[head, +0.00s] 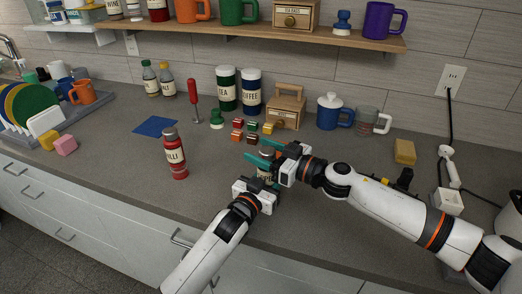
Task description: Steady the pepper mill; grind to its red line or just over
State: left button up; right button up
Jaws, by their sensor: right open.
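The pepper mill (264,175) stands on the counter in the middle of the head view, its label partly showing. My grippers hide much of it, and I cannot make out a red line. My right gripper (263,154) has its teal fingers open at the top of the mill, one on the far side and one on the near side. My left gripper (264,188) is low at the mill's body, coming from the front. Its fingers are mostly hidden, so I cannot tell whether they grip the mill.
A red chili bottle (174,155) stands left of the mill, near a blue mat (155,126). Several small spice blocks (252,137) lie behind the grippers. A wooden box (286,112), a blue mug (332,112) and canisters (250,92) stand farther back. The front counter left of my arms is clear.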

jog(key=shift+w+a, duration=0.2)
jog(key=shift+a, duration=0.05)
jog(key=c, duration=1)
jog(key=shift+m+t, duration=0.4)
